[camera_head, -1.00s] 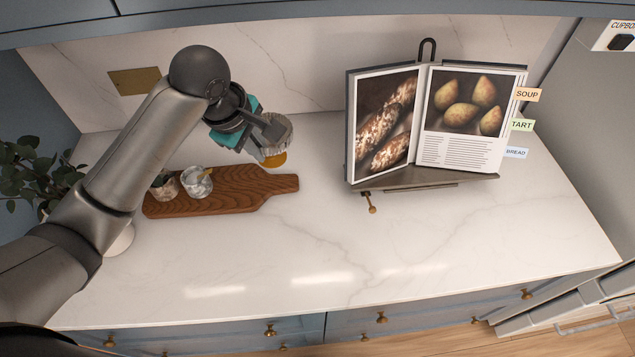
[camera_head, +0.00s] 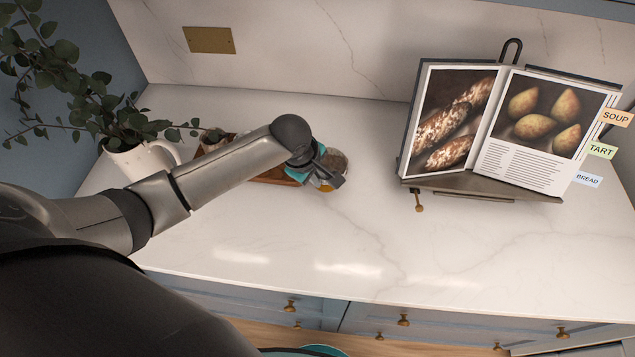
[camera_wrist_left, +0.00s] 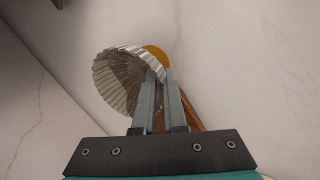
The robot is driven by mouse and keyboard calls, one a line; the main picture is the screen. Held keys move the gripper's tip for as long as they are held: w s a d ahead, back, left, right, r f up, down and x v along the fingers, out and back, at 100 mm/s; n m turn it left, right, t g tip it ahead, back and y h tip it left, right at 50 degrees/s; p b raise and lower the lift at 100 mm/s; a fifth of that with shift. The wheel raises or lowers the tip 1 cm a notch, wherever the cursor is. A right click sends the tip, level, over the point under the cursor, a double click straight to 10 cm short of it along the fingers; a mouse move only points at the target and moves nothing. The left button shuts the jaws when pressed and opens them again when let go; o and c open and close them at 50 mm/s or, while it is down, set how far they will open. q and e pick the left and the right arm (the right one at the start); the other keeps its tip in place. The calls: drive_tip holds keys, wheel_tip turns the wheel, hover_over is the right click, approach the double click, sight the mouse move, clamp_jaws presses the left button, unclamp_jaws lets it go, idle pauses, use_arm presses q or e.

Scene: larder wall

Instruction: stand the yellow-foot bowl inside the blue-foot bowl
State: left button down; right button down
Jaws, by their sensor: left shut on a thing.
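The yellow-foot bowl, a fluted grey bowl (camera_head: 336,160) with a yellow foot (camera_head: 325,187), is in my left gripper (camera_head: 332,175), off the right end of the wooden board. In the left wrist view the jaws (camera_wrist_left: 160,82) are shut on the wall of the fluted bowl (camera_wrist_left: 118,78); its yellow foot (camera_wrist_left: 155,54) shows behind the fingertips. The bowl is tilted. I cannot make out a blue-foot bowl; my left arm hides much of the board. My right gripper is not in view.
The wooden board (camera_head: 276,177) lies partly behind my left arm. A leafy plant in a white jug (camera_head: 140,160) stands at the left. An open cookbook (camera_head: 450,120) on a stand (camera_head: 490,186) is at the right. The middle and front of the marble counter (camera_head: 350,240) are clear.

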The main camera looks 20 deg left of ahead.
use_arm(q)
drive_tip(key=shift+f, duration=1.1)
drive_tip(key=shift+f, duration=0.1)
drive_tip(key=c, duration=1)
unclamp_jaws()
